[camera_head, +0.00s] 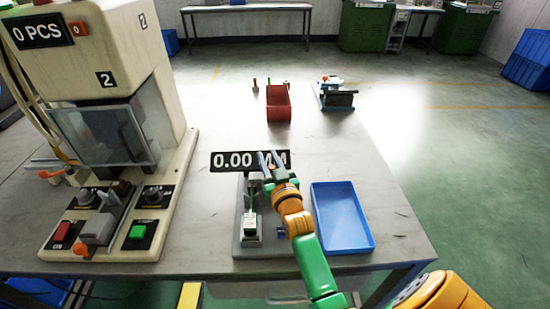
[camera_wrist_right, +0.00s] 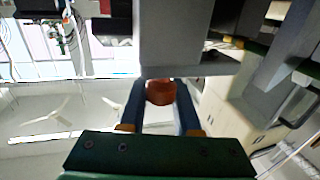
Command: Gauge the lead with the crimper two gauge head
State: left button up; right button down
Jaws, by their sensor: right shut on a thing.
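The crimper marked 2 (camera_head: 112,45) stands at the left of the bench, its count display (camera_head: 38,33) reading 0 PCS. Right of it is a gauge with a 0.00 MM display (camera_head: 232,161) and a grey base (camera_head: 246,249). My right gripper (camera_head: 270,160) is in front of the display's right part, hiding some of it. In the right wrist view its fingers are shut on an orange-red round part (camera_wrist_right: 160,92), just below a grey block (camera_wrist_right: 185,35). I cannot make out a lead. My left gripper is not in view.
An empty blue tray (camera_head: 342,240) lies right of the gauge, close to my right arm. A red bin (camera_head: 278,104) and a small blue-grey fixture (camera_head: 336,96) stand at the back. The bench between them and the gauge is mostly clear.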

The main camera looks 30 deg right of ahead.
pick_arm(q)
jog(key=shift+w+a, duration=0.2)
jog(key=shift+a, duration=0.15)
pick_arm(e)
jog(key=shift+w+a, duration=0.4)
jog(key=shift+a, duration=0.25)
jog(key=c, duration=0.8)
grip_release()
jog(key=shift+a, duration=0.1)
jog(key=shift+o, duration=0.9)
jog(key=shift+w+a+f, duration=0.1)
jog(key=shift+w+a, duration=0.05)
jog(key=shift+w, duration=0.05)
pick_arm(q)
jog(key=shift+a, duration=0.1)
